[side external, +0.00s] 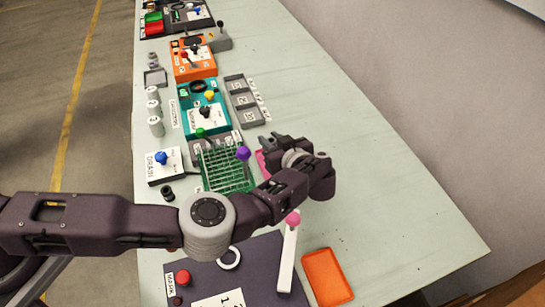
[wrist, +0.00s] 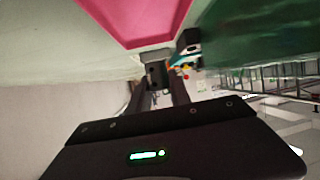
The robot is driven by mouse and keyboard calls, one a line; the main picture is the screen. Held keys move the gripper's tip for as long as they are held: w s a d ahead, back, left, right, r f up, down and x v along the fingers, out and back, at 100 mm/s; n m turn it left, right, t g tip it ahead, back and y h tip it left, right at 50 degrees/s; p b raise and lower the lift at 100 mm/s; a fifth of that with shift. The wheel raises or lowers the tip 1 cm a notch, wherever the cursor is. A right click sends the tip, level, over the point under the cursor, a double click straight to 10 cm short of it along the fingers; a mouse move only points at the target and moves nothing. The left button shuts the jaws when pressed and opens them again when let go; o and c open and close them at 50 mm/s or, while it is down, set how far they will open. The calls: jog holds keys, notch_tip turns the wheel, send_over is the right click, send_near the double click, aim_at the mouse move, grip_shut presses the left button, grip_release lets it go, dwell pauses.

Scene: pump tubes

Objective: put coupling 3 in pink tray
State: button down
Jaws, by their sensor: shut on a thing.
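The pink tray (side external: 261,162) lies on the bench, mostly hidden behind my gripper in the side view. It shows large at the top of the wrist view (wrist: 140,22). My gripper (side external: 268,142) is beside and above the tray. In the wrist view its fingers (wrist: 157,92) are shut on a small dark grey piece (wrist: 155,74), close to the tray's edge. No number can be read on this piece, so I cannot tell whether it is coupling 3. The side view hides the held piece.
A green wire rack (side external: 222,170) and a purple knob (side external: 243,153) are left of my gripper. A grey labelled rack (side external: 244,102) and a teal station (side external: 204,121) stand farther back. An orange tray (side external: 328,277) is in front. The bench to the right is clear.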

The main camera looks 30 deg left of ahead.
notch_tip(320, 180, down, 4)
jog(key=shift+f, duration=0.2)
jog(key=shift+s+f, duration=0.1)
jog(key=shift+f, duration=0.25)
jog(key=c, duration=1.5)
grip_release()
jog(key=v, duration=0.7)
jog(key=shift+d+r, duration=0.2)
jog(key=shift+d, duration=0.05)
